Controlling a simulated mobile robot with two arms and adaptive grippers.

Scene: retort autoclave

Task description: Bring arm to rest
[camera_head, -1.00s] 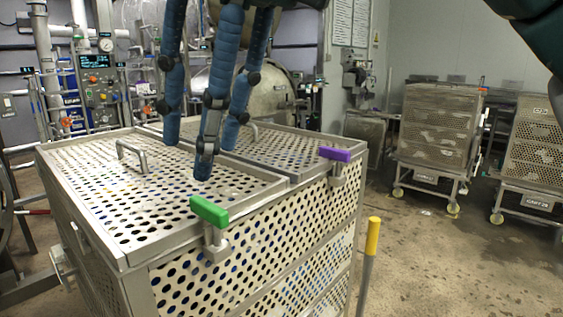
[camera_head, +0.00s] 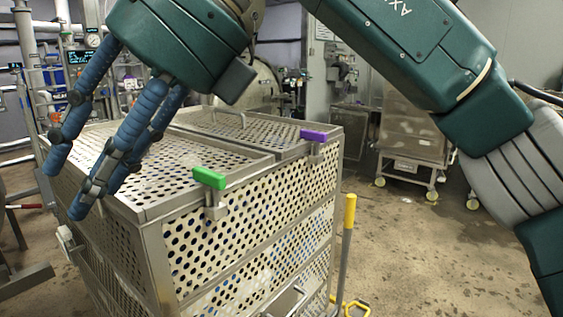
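My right gripper (camera_head: 68,188) hangs at the left of the head view, on a dark green arm that arches in from the right. Its blue jointed fingers point down, spread apart and empty, so it is open. The fingers are in front of the left part of a perforated metal basket (camera_head: 235,225) and hide some of its lid. I cannot tell whether a finger touches the basket's edge. A green-handled latch (camera_head: 209,179) and a purple-handled latch (camera_head: 314,135) sit on the basket's top edge. My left gripper is not in view.
A yellow-topped post (camera_head: 349,215) stands close to the basket's right side. A wheeled metal crate (camera_head: 405,130) stands behind, partly hidden by my arm. Pipes and a control panel (camera_head: 88,62) are at the back left. The floor (camera_head: 440,260) at the right is clear.

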